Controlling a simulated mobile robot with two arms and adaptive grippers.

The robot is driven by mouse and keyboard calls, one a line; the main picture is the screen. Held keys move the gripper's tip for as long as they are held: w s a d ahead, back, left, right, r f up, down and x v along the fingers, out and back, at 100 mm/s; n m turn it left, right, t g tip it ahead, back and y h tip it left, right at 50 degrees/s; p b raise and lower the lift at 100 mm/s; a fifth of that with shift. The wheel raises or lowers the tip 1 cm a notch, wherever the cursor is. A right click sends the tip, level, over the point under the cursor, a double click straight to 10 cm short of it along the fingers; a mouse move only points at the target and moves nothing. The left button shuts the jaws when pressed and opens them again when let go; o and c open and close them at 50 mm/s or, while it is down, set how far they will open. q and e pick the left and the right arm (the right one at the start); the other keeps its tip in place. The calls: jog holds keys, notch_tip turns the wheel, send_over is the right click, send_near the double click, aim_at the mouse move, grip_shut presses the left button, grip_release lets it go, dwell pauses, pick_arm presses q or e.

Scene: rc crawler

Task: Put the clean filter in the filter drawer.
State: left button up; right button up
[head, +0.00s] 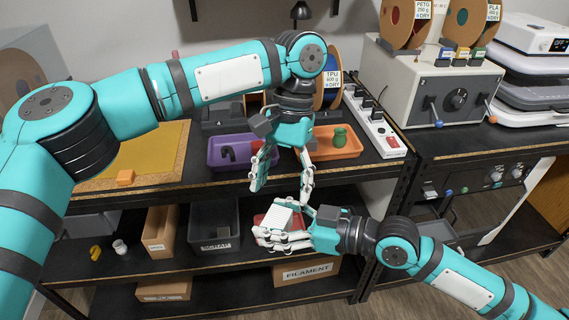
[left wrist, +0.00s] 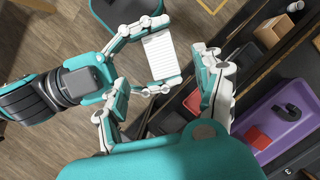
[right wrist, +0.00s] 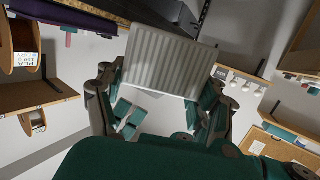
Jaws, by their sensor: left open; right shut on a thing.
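The clean filter is a white pleated block (head: 281,217), held over the front of the lower shelf. It shows with its ribs in the left wrist view (left wrist: 162,56) and the right wrist view (right wrist: 170,62). My right gripper (head: 272,236) is shut on the filter, with fingers along its sides. My left gripper (head: 281,188) is open and empty just above the filter, fingers pointing down. In the left wrist view its fingers spread wide, with the filter beyond them. I cannot make out the filter drawer for certain.
A purple tray (head: 217,160) and an orange tray (head: 350,151) stand on the upper bench behind my left gripper. A black rack post (head: 398,188) stands to the right.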

aim_at(277, 219)
pick_arm(q)
jog(key=x, duration=0.8)
jog(key=c, duration=1.1)
jog(key=shift+c, duration=0.8)
pick_arm(e)
jog(key=o, duration=1.3)
